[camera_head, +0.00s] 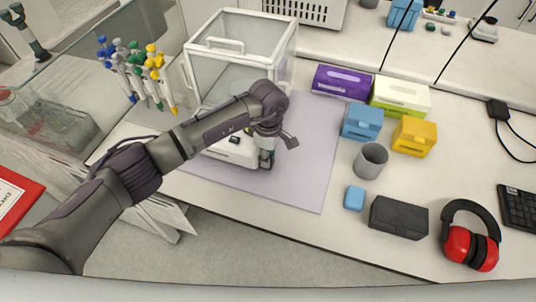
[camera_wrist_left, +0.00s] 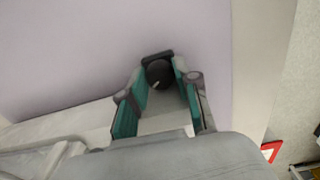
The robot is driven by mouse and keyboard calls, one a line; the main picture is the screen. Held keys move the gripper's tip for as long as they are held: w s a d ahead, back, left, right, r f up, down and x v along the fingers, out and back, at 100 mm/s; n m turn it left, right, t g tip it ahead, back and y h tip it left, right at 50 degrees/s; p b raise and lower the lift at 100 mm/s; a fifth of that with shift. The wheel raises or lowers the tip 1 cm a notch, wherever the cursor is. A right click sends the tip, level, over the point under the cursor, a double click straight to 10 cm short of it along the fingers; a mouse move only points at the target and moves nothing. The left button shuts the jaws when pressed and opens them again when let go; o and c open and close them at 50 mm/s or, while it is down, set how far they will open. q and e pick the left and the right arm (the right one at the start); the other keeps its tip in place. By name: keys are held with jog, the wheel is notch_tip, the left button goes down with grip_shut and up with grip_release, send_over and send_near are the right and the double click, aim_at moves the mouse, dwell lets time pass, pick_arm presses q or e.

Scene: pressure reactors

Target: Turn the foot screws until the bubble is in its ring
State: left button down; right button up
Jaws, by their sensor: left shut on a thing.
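The balance stands on a lilac mat (camera_head: 300,180); its clear draft shield (camera_head: 225,72) rises behind my left arm, and its white base (camera_head: 230,151) shows in front. My left gripper (camera_head: 266,157) reaches down at the base's front right corner. In the left wrist view a dark round foot screw (camera_wrist_left: 159,74) sits between the green-padded fingers, near their tips, and the gripper is shut on it. The bubble and its ring cannot be made out in either view. My right gripper is not in view.
Pipettes (camera_head: 140,70) hang on a stand at the left. To the right stand a purple box (camera_head: 341,81), a blue box (camera_head: 361,121), a yellow box (camera_head: 414,136), a grey cup (camera_head: 370,160) and a black case (camera_head: 398,217). The mat's front right is clear.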

pick_arm(q)
jog(key=shift+f+n+b, duration=0.15)
jog(key=shift+n+b, duration=0.5)
jog(key=shift+n, duration=0.55)
jog(key=shift+r, duration=0.2)
jog(key=c, duration=0.8)
grip_release()
jog(key=shift+r, duration=0.1)
notch_tip(320, 180, up, 12)
jog(key=shift+f, duration=0.1)
